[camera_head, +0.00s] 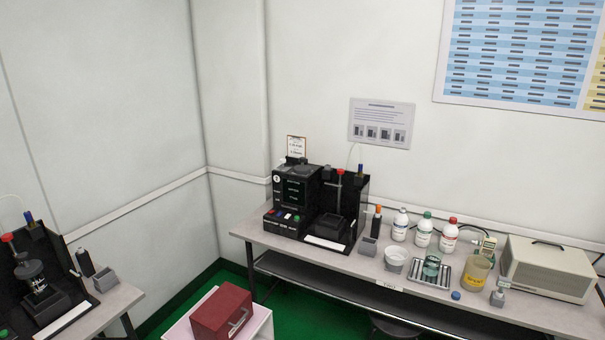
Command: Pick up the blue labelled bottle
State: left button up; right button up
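Three white bottles stand upright in a row on the bench along the back wall. The front of the blue one is clear, with a white cup (395,262) a little nearer. Neither of my grippers is in view.
The bench (345,267) also holds a black tester (297,196), a metal tray (432,273), a yellowish jar (476,274) and a beige box (549,269). A red case (221,313) sits on a white stand in front. Another tester (40,275) stands at left.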

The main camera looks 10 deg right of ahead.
aim_at(401, 221)
jog(key=i+z, duration=0.25)
jog(key=i, duration=0.2)
jog(key=i+j+z, duration=0.25)
jog(key=i, duration=0.25)
jog(key=i+j+z, duration=0.1)
jog(key=i+z, duration=0.15)
jog(key=i, duration=0.2)
jog(key=i+j+z, duration=0.1)
jog(key=i+z, duration=0.3)
jog(key=i+j+z, duration=0.2)
jog(key=z, duration=0.15)
jog(key=i+j+z, duration=0.25)
jog(key=z, duration=0.15)
jog(key=i+j+z, duration=0.4)
jog(key=j, duration=0.15)
